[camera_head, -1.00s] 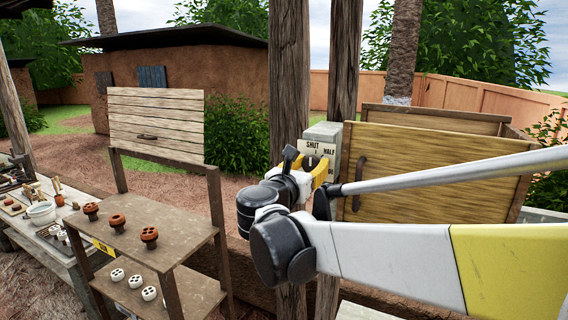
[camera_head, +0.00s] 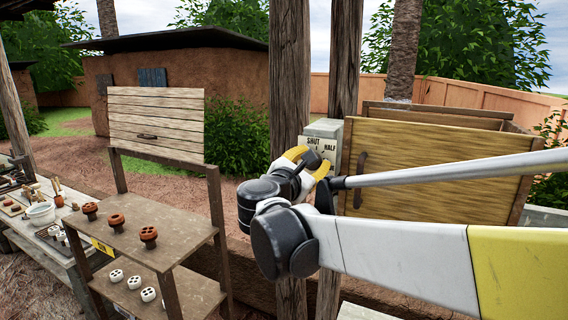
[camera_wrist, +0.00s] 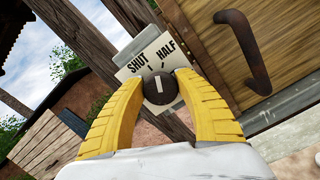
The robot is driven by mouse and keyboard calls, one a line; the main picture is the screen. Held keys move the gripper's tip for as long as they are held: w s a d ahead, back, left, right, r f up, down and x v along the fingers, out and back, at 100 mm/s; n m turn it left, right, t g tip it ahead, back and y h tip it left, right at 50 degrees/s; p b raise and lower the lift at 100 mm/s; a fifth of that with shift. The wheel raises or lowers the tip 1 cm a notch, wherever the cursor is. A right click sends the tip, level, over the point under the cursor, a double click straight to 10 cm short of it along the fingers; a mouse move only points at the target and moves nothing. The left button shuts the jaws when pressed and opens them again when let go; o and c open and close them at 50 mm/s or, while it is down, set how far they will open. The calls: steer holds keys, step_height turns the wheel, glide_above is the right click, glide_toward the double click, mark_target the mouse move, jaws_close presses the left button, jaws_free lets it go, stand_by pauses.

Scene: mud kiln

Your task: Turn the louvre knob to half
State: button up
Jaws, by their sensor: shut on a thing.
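The louvre knob (camera_wrist: 160,90) is a dark round knob with a white pointer line, on a pale plate (camera_wrist: 145,68) marked SHUT and HALF. In the wrist view its line points up the picture, roughly at the HALF tick. My gripper (camera_wrist: 158,92) is shut on the knob, one yellow finger on each side. In the head view the plate (camera_head: 314,143) shows on a grey box on the post. There my gripper (camera_head: 309,158) covers most of the knob and the lower part of the plate.
A wooden louvre panel with a dark handle (camera_head: 360,165) stands right of the plate; the handle also shows in the wrist view (camera_wrist: 244,50). Wooden posts (camera_head: 290,70) stand behind my gripper. A shelf (camera_head: 160,238) with brown and white pieces is at left.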

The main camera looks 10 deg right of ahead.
steer(key=shift+m+b, duration=0.4)
steer(key=shift+m, duration=1.2)
steer(key=o, duration=1.2)
steer(key=shift+c, duration=0.2)
steer(key=v, duration=1.2)
steer(key=shift+d, duration=0.1)
